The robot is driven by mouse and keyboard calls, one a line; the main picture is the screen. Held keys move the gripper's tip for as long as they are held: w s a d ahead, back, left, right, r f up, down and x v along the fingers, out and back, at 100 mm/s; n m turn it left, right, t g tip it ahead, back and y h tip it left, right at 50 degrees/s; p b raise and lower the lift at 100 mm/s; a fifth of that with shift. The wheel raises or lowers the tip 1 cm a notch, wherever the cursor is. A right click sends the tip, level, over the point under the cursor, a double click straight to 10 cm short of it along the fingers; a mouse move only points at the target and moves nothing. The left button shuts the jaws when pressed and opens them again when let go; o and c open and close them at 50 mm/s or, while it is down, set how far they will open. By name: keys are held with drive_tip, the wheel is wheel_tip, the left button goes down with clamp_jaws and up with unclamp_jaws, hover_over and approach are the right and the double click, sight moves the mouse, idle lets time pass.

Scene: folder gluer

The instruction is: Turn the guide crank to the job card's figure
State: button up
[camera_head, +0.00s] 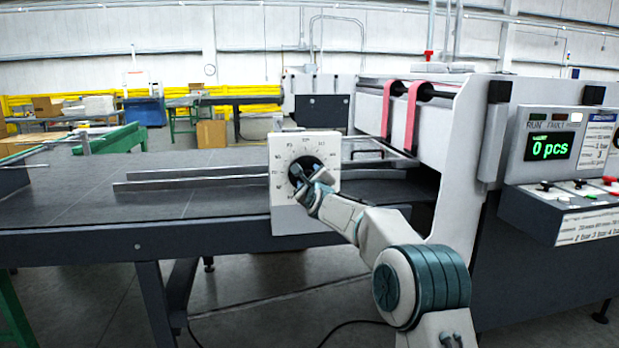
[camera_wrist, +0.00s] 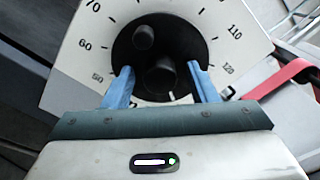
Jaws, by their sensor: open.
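The guide crank (camera_head: 303,168) is a black disc on a white box with a numbered scale (camera_head: 322,150). In the wrist view the black crank disc (camera_wrist: 184,45) carries an off-centre round handle (camera_wrist: 144,37) at its upper left and a central hub (camera_wrist: 160,77). A white mark shows below the hub; its reading is unclear. The scale shows 60, 110 and 120. My gripper (camera_wrist: 160,68) is open, its blue fingers either side of the hub with gaps, the handle beyond the tips. In the head view my gripper (camera_head: 312,184) is at the dial, partly hiding it.
A control panel (camera_head: 560,190) at right has a green display (camera_head: 548,146) reading 0 pcs and white cards with print too small to read. Metal rails (camera_head: 190,180) lie on the dark table (camera_head: 70,205). Red belts (camera_head: 413,115) hang behind the dial box.

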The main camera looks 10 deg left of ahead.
drive_tip(key=c, duration=1)
drive_tip(key=shift+o, duration=0.2)
